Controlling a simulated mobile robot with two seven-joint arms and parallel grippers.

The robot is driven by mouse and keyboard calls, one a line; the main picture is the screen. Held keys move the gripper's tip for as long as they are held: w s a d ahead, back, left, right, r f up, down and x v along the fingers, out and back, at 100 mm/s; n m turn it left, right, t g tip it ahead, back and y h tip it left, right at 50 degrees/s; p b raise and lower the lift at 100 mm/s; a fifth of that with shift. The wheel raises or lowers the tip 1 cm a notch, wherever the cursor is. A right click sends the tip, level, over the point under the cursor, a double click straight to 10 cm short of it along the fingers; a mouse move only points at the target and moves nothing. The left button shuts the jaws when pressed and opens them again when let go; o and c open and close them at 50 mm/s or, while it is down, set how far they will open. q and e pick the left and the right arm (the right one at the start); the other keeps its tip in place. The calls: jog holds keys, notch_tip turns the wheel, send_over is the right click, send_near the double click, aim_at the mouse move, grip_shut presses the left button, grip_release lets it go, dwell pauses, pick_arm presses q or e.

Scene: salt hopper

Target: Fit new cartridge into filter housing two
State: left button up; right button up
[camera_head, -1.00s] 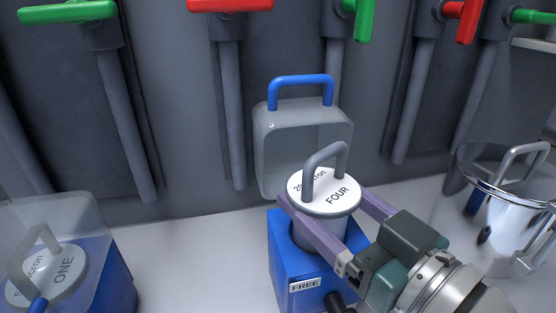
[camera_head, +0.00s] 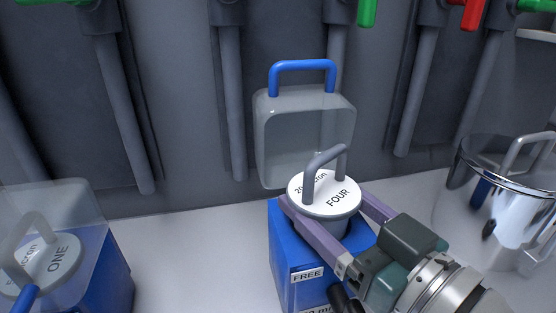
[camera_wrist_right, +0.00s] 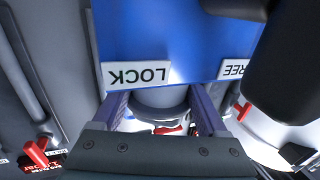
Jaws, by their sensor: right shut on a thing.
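A cartridge (camera_head: 324,194) has a white cap marked "FOUR" and "micron", with a grey loop handle. My right gripper (camera_head: 332,222) is shut on its body below the cap. The cartridge is upright at the open top of a blue filter housing (camera_head: 292,252), its lower part hidden inside. Whether it is seated cannot be told. The housing's clear lid (camera_head: 300,140) with a blue handle stands raised behind. The right wrist view shows the fingers around the cartridge (camera_wrist_right: 160,103), beside the housing's "LOCK" label (camera_wrist_right: 139,75). My left gripper is not in view.
At left, a closed clear-lidded blue housing (camera_head: 118,275) holds a cartridge marked "ONE" (camera_head: 52,262). At right stands a shiny round metal container (camera_head: 520,215) with a handled item in it. Grey pipes with red and green valve handles line the back wall. White counter is clear between the housings.

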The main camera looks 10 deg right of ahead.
jog(key=shift+f+b, duration=0.4)
jog(key=shift+f, duration=0.1)
jog(key=shift+f+b, duration=0.55)
jog(key=shift+f, duration=0.15)
jog(key=o, duration=1.5)
jog(key=shift+f, duration=0.1)
